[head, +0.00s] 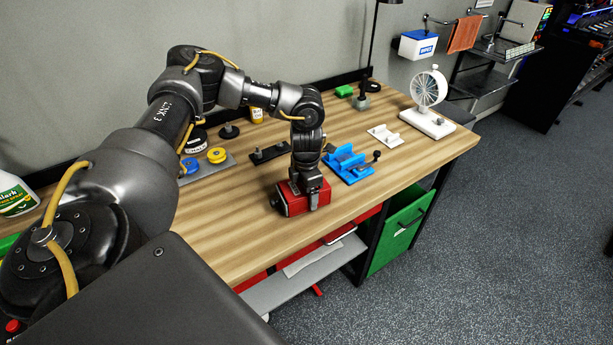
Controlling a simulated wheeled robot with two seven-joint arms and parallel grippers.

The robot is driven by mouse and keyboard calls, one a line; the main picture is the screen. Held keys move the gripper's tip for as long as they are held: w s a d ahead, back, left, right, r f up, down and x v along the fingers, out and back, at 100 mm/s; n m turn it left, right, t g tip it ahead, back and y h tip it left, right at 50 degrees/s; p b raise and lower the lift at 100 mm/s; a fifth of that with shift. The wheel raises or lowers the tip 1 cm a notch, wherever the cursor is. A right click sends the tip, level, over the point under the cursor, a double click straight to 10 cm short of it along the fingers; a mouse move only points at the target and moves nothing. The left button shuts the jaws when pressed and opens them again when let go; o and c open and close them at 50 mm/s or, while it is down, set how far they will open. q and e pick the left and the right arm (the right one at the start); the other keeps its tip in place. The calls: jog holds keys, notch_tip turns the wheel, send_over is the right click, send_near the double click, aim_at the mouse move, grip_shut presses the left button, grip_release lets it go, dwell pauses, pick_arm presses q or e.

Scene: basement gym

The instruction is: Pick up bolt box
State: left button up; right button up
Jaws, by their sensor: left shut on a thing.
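The bolt box looks to be the red box (292,203) near the front edge of the wooden workbench (236,236). My left gripper (311,205) reaches down over it from above and is shut on it. The fingers cover part of the box's right side and front. The box appears at or very near the bench top; I cannot tell whether it is lifted. My right gripper is not in view.
A blue fixture (347,163) stands right of the box. A white holder (384,136) and a white fan-like wheel on a stand (429,90) are farther right. Yellow (217,155) and blue round pieces lie behind left. A green drawer (402,228) is below the bench.

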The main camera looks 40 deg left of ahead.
pick_arm(q)
jog(key=shift+r, duration=0.1)
jog(key=shift+r+b, duration=0.35)
jog(key=shift+r, duration=0.1)
jog(key=shift+r+b, duration=0.5)
jog(key=shift+r, duration=0.45)
jog(key=s+d+r+b, duration=0.2)
jog(key=s+d+r, duration=0.3)
jog(key=d+r, duration=0.5)
jog(key=d, duration=0.3)
jog(key=shift+b, duration=0.3)
jog(key=shift+d, duration=0.1)
jog(key=shift+w, duration=0.1)
